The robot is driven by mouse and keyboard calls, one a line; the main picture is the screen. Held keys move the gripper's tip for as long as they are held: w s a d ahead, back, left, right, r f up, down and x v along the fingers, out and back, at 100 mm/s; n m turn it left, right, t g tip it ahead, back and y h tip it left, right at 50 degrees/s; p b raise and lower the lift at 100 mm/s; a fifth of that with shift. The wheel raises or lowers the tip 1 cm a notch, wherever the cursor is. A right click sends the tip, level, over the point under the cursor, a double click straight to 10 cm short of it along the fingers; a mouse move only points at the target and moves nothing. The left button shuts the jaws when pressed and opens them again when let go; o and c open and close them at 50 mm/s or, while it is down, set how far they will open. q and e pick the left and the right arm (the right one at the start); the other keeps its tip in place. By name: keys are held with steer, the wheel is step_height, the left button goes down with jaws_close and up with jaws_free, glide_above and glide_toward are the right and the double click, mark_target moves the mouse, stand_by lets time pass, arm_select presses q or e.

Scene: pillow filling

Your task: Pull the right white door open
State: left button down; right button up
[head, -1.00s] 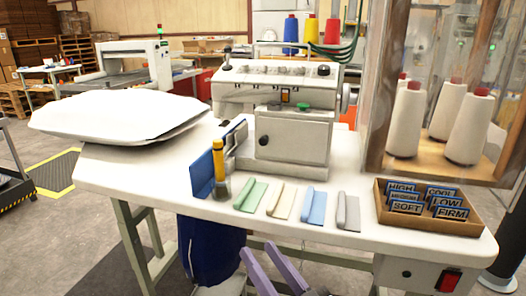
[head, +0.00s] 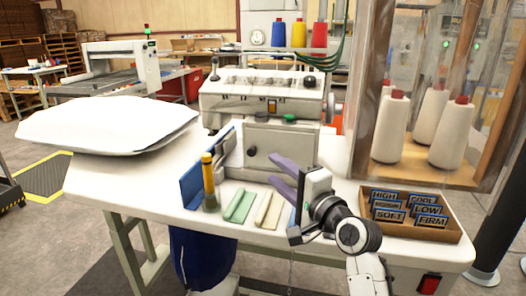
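A white door panel (head: 281,143) with a small dark knob (head: 252,151) at its left side forms the lower front of the white machine (head: 262,95). It looks shut. My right gripper (head: 271,172) has two purple fingers spread apart, empty, pointing left. In the picture they overlap the lower part of the door, to the right of and below the knob; I cannot tell whether they touch the door. My wrist and arm hide part of the table to the right of the door. My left gripper is not in view.
A white pillow (head: 105,122) lies on the left of the white table (head: 120,182). A label tray (head: 440,234) and a clear case with thread cones (head: 449,137) stand at right.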

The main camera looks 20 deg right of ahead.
mark_target(253, 154)
steer(key=w, duration=0.3)
steer(key=w+a, duration=0.1)
steer(key=w, duration=0.2)
steer(key=w+a, duration=0.1)
steer(key=w, duration=0.3)
steer(key=shift+f, duration=0.1)
jaws_close()
